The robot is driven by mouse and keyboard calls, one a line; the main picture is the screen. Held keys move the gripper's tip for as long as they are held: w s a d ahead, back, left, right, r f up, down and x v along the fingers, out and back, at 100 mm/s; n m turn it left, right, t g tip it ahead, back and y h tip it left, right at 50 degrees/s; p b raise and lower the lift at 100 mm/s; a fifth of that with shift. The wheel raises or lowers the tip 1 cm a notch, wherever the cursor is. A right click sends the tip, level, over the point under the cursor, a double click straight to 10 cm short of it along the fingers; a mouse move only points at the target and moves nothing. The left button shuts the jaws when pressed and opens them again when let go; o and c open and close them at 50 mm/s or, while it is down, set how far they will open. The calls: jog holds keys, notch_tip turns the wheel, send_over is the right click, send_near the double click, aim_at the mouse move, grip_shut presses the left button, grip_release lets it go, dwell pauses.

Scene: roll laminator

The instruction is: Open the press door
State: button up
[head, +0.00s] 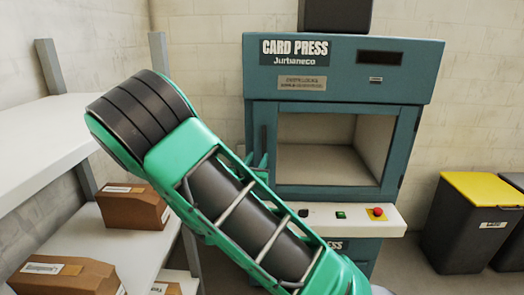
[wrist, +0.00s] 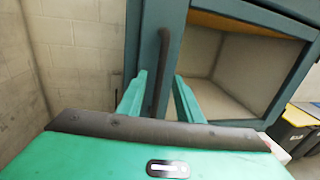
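The teal card press (head: 345,62) stands against the back wall. Its door (head: 335,190) has a wide teal frame around a window and looks shut. A dark vertical bar handle (head: 263,138) is on the door's left side. In the wrist view the handle (wrist: 163,60) runs down between my two green fingers. My gripper (wrist: 160,97) is open, with a visible gap on each side of the bar. In the head view my gripper (head: 257,165) is at the handle's lower part, partly hidden behind my arm.
A white shelf unit (head: 60,135) with cardboard boxes (head: 132,206) stands at the left. A white control ledge with a red button (head: 377,212) is below the door. Dark bins, one with a yellow lid (head: 484,188), stand at the right. Floor shows between press and bins.

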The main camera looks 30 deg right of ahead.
aim_at(263, 149)
jog(key=x, duration=0.9)
jog(key=shift+w+d, duration=0.15)
jog(key=shift+d, duration=0.05)
jog(key=shift+c, duration=0.5)
jog(key=shift+a, duration=0.1)
grip_shut()
